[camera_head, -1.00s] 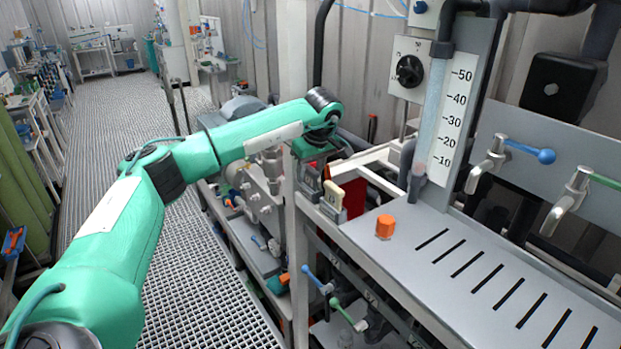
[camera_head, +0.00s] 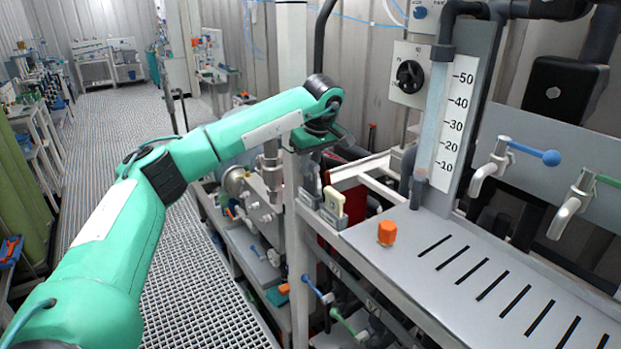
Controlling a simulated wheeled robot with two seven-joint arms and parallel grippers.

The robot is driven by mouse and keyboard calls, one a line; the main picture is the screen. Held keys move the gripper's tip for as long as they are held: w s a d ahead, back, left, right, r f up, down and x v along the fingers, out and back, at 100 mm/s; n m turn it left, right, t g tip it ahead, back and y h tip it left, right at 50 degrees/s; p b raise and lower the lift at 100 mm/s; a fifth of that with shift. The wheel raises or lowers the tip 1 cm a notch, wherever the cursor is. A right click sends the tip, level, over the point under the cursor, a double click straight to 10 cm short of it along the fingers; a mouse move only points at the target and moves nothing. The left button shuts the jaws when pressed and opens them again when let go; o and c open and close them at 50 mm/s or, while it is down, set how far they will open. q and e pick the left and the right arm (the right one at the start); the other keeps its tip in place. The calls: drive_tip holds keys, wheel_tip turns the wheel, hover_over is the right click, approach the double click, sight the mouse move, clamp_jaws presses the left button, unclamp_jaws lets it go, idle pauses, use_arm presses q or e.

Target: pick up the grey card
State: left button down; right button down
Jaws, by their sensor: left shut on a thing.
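My left gripper (camera_head: 313,158) points down there and is shut on a thin greyish piece, which I take to be the grey card (camera_head: 309,178). The fingers and card are small and partly hidden under the wrist, so the exact grip is unclear. A beige card (camera_head: 334,201) with a hole stands upright in a small holder (camera_head: 333,218) just right of the gripper. My right gripper is not in view.
An orange knob (camera_head: 387,232) stands on the slotted bench top (camera_head: 420,285). A scaled clear tube (camera_head: 431,130) and blue- and green-handled taps rise behind it. A white post (camera_head: 293,240) stands close beside the gripper. Grating floor (camera_head: 190,270) lies open at left.

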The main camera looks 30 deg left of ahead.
use_arm(q)
drive_tip(key=s+a+b, duration=0.2)
drive_tip(key=s+a, duration=0.1)
drive_tip(key=s, duration=0.5)
drive_tip(key=s+a+b, duration=0.3)
drive_tip(key=s+a, duration=0.1)
drive_tip(key=s, duration=0.4)
drive_tip(key=shift+s+f+b, duration=0.15)
drive_tip(key=shift+s+b, duration=0.05)
drive_tip(key=shift+b, duration=0.1)
